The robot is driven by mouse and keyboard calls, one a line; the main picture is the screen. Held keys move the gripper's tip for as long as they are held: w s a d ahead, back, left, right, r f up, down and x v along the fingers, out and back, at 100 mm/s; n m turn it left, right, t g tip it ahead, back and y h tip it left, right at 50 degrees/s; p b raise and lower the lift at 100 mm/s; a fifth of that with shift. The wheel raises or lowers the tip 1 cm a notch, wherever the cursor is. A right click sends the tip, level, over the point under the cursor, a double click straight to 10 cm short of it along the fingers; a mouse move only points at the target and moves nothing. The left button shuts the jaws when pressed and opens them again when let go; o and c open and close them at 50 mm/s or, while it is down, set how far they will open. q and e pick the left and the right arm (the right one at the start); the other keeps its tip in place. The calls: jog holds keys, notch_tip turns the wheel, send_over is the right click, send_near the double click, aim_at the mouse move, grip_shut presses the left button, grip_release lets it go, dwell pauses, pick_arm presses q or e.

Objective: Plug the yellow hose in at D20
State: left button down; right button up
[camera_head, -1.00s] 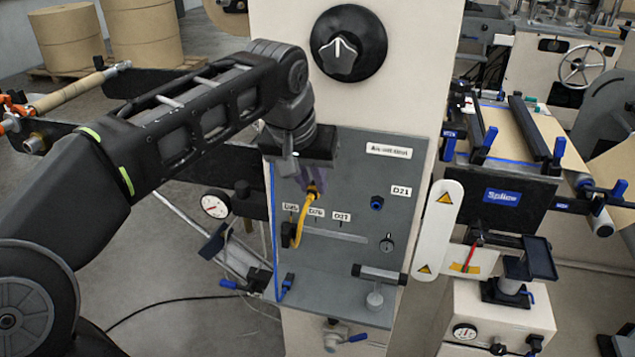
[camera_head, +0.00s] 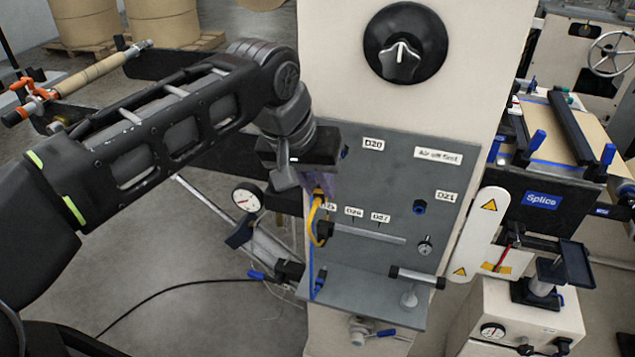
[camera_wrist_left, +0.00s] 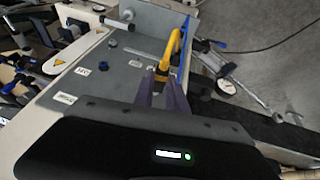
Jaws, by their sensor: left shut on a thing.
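The yellow hose (camera_head: 312,226) hangs in a loop at the left edge of the grey panel (camera_head: 390,185). My left gripper (camera_head: 318,191) has purple fingers shut on the hose's upper end, which points up into the jaws. In the left wrist view the hose (camera_wrist_left: 173,47) runs away from the fingertips (camera_wrist_left: 163,80). The D20 label (camera_head: 374,144) is at the panel's top, with a dark blue fitting (camera_head: 344,152) left of it, just right of my gripper's body. The held end is apart from that fitting, below and left of it. My right gripper is not in view.
A rail (camera_head: 370,235) and a shelf (camera_head: 365,295) stick out lower down. A gauge (camera_head: 247,197) stands to the left.

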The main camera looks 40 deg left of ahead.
pick_arm(q)
jog(key=shift+w+a+p, duration=0.25)
jog(key=shift+w, duration=0.4)
jog(key=shift+w+a+p, duration=0.2)
jog(key=shift+w+p, duration=0.05)
jog(key=shift+w, duration=0.35)
jog(key=shift+w+a+p, duration=0.25)
jog(key=shift+w, duration=0.4)
jog(key=shift+w+a, duration=0.2)
jog(key=shift+w, duration=0.3)
jog(key=shift+w+a, duration=0.15)
jog(key=shift+w, duration=0.35)
jog(key=shift+w+a+p, duration=0.2)
jog(key=shift+w, duration=0.3)
jog(key=shift+w+a+p, duration=0.15)
jog(key=shift+w, duration=0.35)
dwell(0.9)
jog(key=c, duration=1.3)
grip_release()
jog(key=shift+o, duration=0.2)
jog(key=b+v, duration=0.1)
jog(key=v, duration=0.6)
jog(key=shift+s+r, duration=0.2)
jog(key=shift+r, duration=0.15)
